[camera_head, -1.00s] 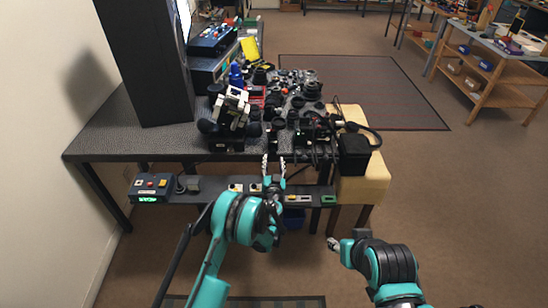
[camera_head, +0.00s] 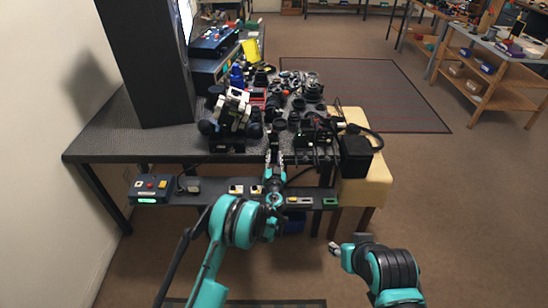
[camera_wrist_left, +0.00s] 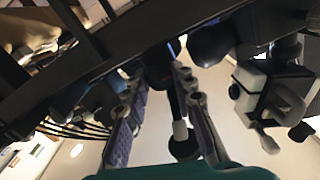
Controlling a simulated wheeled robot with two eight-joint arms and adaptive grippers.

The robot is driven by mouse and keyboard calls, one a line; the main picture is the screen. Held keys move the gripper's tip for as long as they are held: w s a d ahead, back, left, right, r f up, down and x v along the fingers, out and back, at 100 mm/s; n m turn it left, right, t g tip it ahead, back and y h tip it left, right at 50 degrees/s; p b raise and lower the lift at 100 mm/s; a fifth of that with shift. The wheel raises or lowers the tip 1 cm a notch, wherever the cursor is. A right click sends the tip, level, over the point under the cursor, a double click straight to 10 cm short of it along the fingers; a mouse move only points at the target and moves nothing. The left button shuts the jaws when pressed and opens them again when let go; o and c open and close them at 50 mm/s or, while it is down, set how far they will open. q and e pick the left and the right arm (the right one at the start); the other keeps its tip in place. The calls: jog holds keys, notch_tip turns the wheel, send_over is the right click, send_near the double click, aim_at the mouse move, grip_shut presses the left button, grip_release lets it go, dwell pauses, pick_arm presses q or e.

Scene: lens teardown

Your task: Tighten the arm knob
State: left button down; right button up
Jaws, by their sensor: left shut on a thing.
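My left gripper (camera_head: 274,146) reaches up to the front edge of the table, below the cluster of dark parts. In the left wrist view its two fingers (camera_wrist_left: 158,76) are closed in around a dark part (camera_wrist_left: 161,70), which I take to be the arm knob. The knob's outline is mostly hidden by the fingers and dark against the dark parts behind, so its turn cannot be read. In the head view the knob is hidden by the gripper. My right gripper (camera_head: 335,248) hangs low in front of the bench, away from everything; its fingers are too small to read.
The table (camera_head: 110,135) carries many lenses and parts close together. A white and black device (camera_head: 235,106) stands left of my left gripper. A black box (camera_head: 356,154) sits on the yellowish stand at right. A lower shelf holds a control box (camera_head: 149,187).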

pick_arm(q)
jog(key=m, duration=0.4)
jog(key=shift+m, duration=0.3)
jog(key=m, duration=0.4)
jog(key=shift+m, duration=0.3)
jog(key=m, duration=0.4)
jog(key=shift+m, duration=2.4)
jog(key=c, duration=1.3)
grip_release()
jog(key=shift+o, duration=0.2)
